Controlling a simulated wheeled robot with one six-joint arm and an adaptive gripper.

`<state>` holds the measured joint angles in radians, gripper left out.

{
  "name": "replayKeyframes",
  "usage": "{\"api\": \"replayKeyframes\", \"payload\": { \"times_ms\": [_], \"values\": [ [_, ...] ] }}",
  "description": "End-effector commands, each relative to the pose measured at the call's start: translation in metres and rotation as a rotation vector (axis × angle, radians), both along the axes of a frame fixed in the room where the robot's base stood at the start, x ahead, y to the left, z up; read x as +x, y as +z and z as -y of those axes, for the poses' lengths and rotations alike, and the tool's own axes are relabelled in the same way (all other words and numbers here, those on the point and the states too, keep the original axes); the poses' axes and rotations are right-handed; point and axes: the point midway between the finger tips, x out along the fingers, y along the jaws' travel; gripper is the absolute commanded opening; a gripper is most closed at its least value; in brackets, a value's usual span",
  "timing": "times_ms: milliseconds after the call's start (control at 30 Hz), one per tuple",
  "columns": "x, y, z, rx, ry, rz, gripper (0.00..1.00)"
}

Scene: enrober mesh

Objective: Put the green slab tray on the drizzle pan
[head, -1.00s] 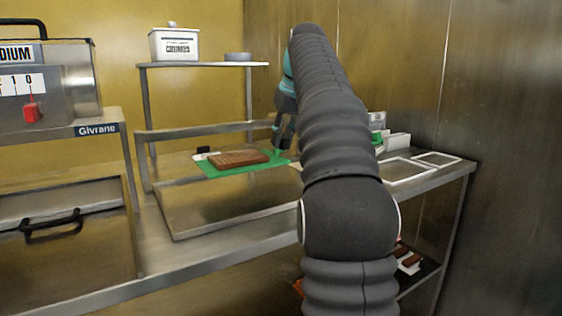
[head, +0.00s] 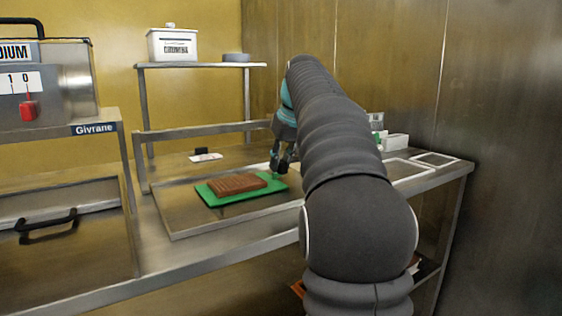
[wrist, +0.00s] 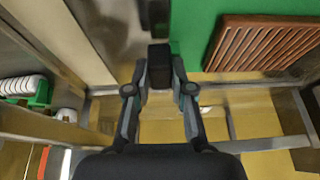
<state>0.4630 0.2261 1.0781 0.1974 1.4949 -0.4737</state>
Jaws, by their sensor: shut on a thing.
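The green slab tray (head: 213,199) bears a brown ridged slab (head: 237,184) and lies level over the drizzle pan (head: 185,221), a wide shallow metal pan on the steel table. I cannot tell whether the tray touches the pan or hangs just above it. My gripper (head: 279,170) is shut on the tray at its right end, partly behind my arm.
A shelf (head: 205,66) with a white tub (head: 173,46) stands behind. A small card holder (head: 205,156) is behind the pan. White frames (head: 407,169) lie at the right. A machine (head: 60,90) stands left. The pan's left part is clear.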

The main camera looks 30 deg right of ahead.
Motion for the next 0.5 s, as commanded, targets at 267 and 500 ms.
{"api": "replayKeyframes", "payload": {
  "times_ms": [267,500],
  "values": [
    [-0.0001,-0.0014,0.0001,0.0,0.0,0.0,0.47],
    [0.0,0.0013,0.0001,0.0,0.0,0.0,0.47]
  ]
}}
